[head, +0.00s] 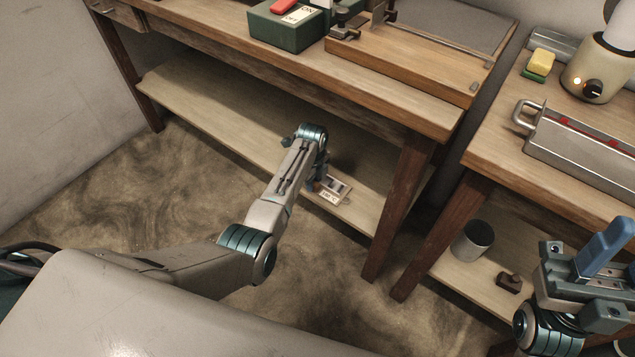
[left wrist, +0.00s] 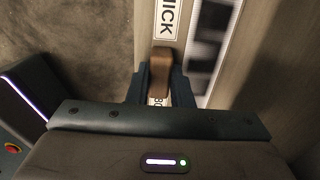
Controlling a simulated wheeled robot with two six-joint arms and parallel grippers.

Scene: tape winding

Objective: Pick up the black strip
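Black strip-like patches (left wrist: 213,20) in a white frame show right of my left gripper in the left wrist view. The frame lies on the lower shelf and shows small in the head view (head: 336,187). My left gripper (left wrist: 161,78) points down at a label beside the patches. A brown block (left wrist: 161,58) fills the gap between its fingertips; I cannot tell whether it is gripped. My left gripper also shows in the head view (head: 318,180), partly hidden by its arm. My right gripper (head: 600,262) is at the right edge with a blue piece (head: 605,245) at its jaws.
The lower shelf (head: 230,105) is mostly bare, with table legs and the tabletop close by. A metal box (head: 575,148) and a lamp-like device (head: 597,70) stand above.

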